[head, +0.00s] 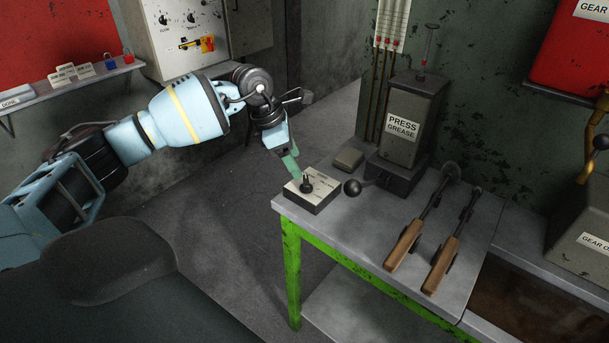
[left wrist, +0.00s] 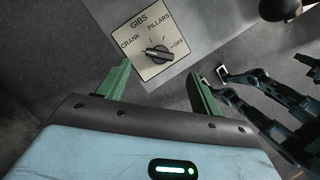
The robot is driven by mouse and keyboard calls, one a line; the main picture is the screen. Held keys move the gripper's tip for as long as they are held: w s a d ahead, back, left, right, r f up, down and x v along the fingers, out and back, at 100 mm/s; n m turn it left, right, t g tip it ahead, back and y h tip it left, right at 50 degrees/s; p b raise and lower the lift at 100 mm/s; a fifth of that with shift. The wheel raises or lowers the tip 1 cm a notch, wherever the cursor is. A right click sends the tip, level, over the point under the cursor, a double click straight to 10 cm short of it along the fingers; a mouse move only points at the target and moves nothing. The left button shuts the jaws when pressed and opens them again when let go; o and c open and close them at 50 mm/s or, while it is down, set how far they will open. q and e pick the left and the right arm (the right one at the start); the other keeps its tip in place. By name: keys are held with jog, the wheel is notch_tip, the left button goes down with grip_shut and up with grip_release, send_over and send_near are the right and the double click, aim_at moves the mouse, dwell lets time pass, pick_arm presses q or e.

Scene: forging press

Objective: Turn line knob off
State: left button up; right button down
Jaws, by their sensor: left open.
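The line knob (head: 306,186) is a small black rotary knob on a box with a pale label plate (head: 326,184) at the table's left corner. In the left wrist view, the knob (left wrist: 157,54) has GIBS, CRANK, PILLARS and OFF marked around it. Its bar lies roughly across the plate, with one end towards OFF; I cannot tell which end is the pointer. My left gripper (head: 294,172) is close to the knob in the head view. In the left wrist view its green fingers (left wrist: 160,72) are open, apart, below and either side of the knob, with nothing between them.
A black ball-ended lever (head: 352,188) is close right of the box. The press grease unit (head: 408,125) stands behind it.

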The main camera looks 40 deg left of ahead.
aim_at(306, 180)
pick_arm(q)
jog(key=shift+x, duration=3.2)
pick_arm(e)
jog(key=shift+s+f, duration=0.1)
jog(key=shift+s, duration=0.2)
pick_arm(q)
jog(key=shift+c, duration=0.4)
jog(key=shift+w, duration=0.1)
jog(key=c, duration=0.9)
pick_arm(e)
jog(key=shift+w, duration=0.3)
